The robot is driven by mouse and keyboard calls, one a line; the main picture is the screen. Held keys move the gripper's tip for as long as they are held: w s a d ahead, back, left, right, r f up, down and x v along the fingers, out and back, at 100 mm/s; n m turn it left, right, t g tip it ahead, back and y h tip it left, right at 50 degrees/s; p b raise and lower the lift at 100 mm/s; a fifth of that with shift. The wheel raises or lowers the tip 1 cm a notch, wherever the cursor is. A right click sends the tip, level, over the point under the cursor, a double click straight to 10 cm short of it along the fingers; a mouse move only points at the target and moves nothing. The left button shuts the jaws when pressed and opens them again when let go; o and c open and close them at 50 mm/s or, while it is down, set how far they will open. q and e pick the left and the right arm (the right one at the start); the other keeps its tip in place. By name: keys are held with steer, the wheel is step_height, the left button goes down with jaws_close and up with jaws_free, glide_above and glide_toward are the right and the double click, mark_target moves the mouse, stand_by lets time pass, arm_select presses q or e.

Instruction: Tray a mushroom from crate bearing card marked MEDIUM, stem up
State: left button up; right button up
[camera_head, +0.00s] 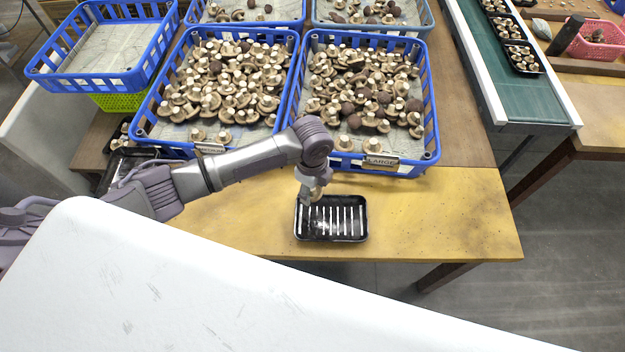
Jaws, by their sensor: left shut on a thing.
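A black tray (362,219) with pale ribs lies on the yellow table. My left gripper (311,197) is over the tray's back left corner, shut on a small pale-brown mushroom (319,190). The gripper covers part of the mushroom, so I cannot tell which way its stem points. No mushroom shows in the tray. The left blue crate (150,122) holds many mushrooms, mostly stem up; its card (210,148) is partly behind my arm and hard to read. The right blue crate (433,125) holds mushrooms and bears a card reading LARGE (381,162). My right gripper is out of view.
An empty-looking blue crate (100,82) stands at the back left on a green one (118,102). More blue crates stand behind. A green conveyor (530,95) with filled black trays runs at the right. The table right of the tray is clear.

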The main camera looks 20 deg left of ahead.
arm_select(q)
steer(key=shift+s+d+f+m+p, duration=0.1)
steer(key=shift+s+f+m+p, duration=0.15)
steer(key=shift+m, duration=0.3)
steer(key=shift+s+d+f+m+p, duration=0.1)
steer(key=shift+f+m+p, duration=0.1)
steer(key=shift+m, duration=0.35)
steer(key=shift+a+f, duration=0.1)
steer(key=shift+f, duration=0.1)
steer(key=shift+f+b, duration=0.5)
step_height(320, 180, down, 5)
steer(key=b, duration=0.5)
steer(key=shift+f+b, duration=0.5)
steer(key=shift+b, duration=0.25)
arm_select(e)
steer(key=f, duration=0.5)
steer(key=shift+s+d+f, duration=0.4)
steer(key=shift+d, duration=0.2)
arm_select(q)
steer(key=o, duration=0.9)
